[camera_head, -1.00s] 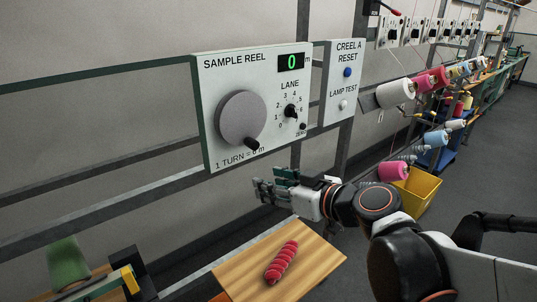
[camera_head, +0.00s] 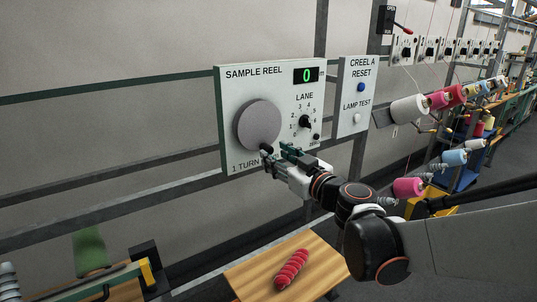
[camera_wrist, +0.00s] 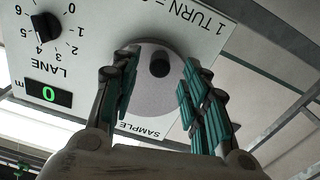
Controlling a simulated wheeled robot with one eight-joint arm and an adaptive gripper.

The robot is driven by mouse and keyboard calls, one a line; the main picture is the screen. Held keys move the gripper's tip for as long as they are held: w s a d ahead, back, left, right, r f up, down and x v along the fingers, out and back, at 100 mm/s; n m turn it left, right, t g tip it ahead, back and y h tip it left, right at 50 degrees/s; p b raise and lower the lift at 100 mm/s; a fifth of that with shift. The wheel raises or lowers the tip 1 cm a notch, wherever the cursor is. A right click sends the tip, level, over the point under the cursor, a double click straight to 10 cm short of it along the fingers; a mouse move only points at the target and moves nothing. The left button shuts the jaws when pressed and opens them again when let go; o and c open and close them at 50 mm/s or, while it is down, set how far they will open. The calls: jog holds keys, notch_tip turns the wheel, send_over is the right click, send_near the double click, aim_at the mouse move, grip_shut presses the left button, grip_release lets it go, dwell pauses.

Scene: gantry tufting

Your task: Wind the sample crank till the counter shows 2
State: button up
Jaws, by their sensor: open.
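The sample reel panel (camera_head: 235,88) is white, and its green counter (camera_head: 307,75) shows 0. The crank is a grey round disc (camera_head: 257,122) with a short black handle (camera_head: 266,148) at its lower right edge. My gripper (camera_head: 278,156) is at the handle in the head view. In the wrist view, which is upside down, my gripper (camera_wrist: 159,88) has its two green-padded fingers spread, with the black handle (camera_wrist: 160,65) between them near the fingertips. A clear gap shows on both sides of the handle. The counter also shows 0 in the wrist view (camera_wrist: 48,94).
A lane selector knob (camera_head: 305,121) and a small black button (camera_head: 316,137) sit right of the crank. The creel reset panel (camera_head: 348,95) stands further right. A wooden table (camera_head: 318,268) with a red yarn bundle (camera_head: 291,269) is below. Yarn cones (camera_head: 408,108) hang at right.

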aim_at(271, 152)
jog(key=shift+b+x, duration=0.35)
jog(key=shift+x, duration=2)
grip_shut()
